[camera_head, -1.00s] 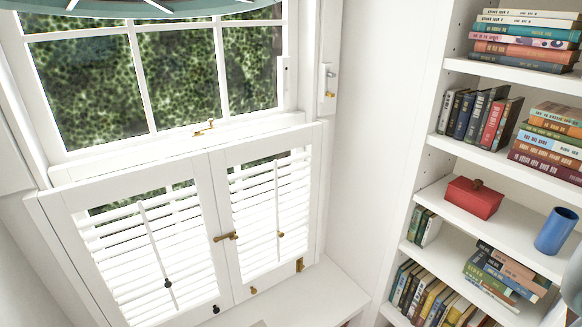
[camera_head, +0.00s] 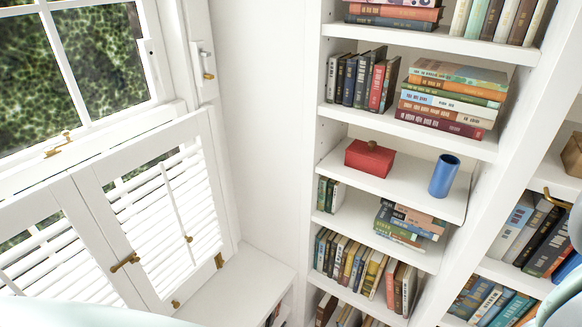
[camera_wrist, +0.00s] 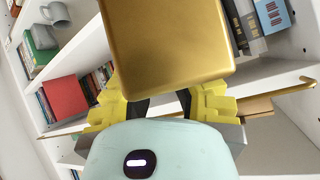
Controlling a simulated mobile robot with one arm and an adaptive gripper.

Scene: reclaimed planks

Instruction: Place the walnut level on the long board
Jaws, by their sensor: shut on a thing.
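In the wrist view my gripper (camera_wrist: 162,100) has yellow fingers closed on a smooth gold-brown block (camera_wrist: 178,45). The block fills the top middle of that view, and its far end is out of frame. I cannot tell from its visible face whether it is the walnut level. My gripper and the block do not show in the head view. I cannot make out the long board in either view.
White shelves (camera_head: 408,188) hold several books, a red box (camera_head: 369,158) and a blue cup (camera_head: 444,176). A shuttered window stands at the left, above a clear white ledge (camera_head: 235,285). A brass rail (camera_wrist: 285,93) crosses the shelves in the wrist view.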

